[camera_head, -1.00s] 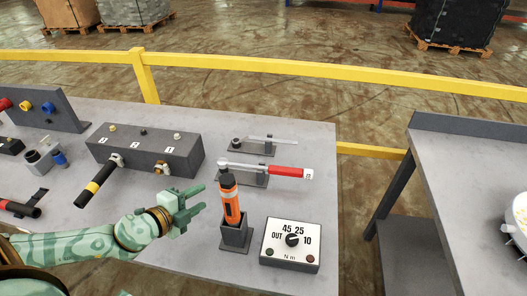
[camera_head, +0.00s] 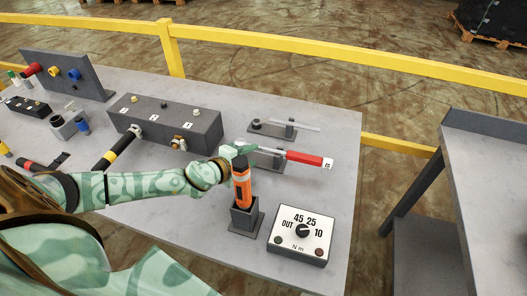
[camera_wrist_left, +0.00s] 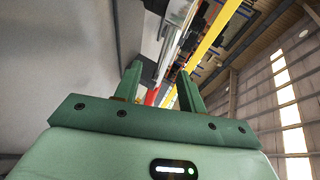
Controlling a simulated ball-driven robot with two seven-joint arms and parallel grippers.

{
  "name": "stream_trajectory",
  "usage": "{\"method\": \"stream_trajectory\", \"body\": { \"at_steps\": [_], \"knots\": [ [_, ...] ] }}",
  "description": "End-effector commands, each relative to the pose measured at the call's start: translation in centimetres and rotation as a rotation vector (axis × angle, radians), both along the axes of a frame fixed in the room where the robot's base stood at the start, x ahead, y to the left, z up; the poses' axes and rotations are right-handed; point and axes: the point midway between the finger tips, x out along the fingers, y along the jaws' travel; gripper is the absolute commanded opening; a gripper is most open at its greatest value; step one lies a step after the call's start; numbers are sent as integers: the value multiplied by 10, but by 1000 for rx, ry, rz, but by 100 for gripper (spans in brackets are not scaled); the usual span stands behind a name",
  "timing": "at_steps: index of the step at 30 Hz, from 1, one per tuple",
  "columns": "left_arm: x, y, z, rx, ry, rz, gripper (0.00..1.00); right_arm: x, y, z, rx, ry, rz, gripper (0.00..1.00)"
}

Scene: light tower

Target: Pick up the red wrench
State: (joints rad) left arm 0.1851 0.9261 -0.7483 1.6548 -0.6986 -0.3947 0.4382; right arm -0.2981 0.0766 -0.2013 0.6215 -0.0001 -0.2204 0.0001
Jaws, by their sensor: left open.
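The red wrench (camera_head: 304,157) has a red handle with a white end tag and a light metal shaft. It lies across a dark grey holder on the right part of the table, its handle pointing right. My left gripper (camera_head: 241,150) is at the shaft end of the wrench, behind the orange tool, partly hidden; contact cannot be told. In the left wrist view the two green fingers (camera_wrist_left: 160,82) stand apart, with a strip of red (camera_wrist_left: 152,97) showing between them. My right gripper is not in view.
An orange-and-black tool (camera_head: 241,188) stands upright in a dark holder right beside my left gripper. A dial box (camera_head: 300,235) sits in front of the wrench. Behind it is a holder with a clear bar (camera_head: 290,125). A grey block (camera_head: 170,122) stands to the left.

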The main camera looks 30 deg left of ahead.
Motion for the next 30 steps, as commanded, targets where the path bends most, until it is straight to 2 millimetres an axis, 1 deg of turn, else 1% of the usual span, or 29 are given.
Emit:
{"method": "stream_trajectory", "body": {
  "at_steps": [5,6,9,12,17,20,21,22,30],
  "knots": [
    [28,-3,-3,1,-5,2,41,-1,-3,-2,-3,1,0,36],
    [33,-4,-6,1,-4,2,41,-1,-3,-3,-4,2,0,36],
    [43,-6,-11,-1,-1,1,41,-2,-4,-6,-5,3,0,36],
    [47,-6,-12,1,-1,2,41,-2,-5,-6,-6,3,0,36],
    [47,-6,-12,1,0,2,41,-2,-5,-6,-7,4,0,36],
    [47,-6,-12,1,-1,2,16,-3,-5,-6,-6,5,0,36],
    [47,-6,-12,1,-1,2,4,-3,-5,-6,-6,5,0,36],
    [47,-6,-12,0,-1,1,0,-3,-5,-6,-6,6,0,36],
    [47,-6,-10,0,-3,1,0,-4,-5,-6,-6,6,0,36]
  ]
}}
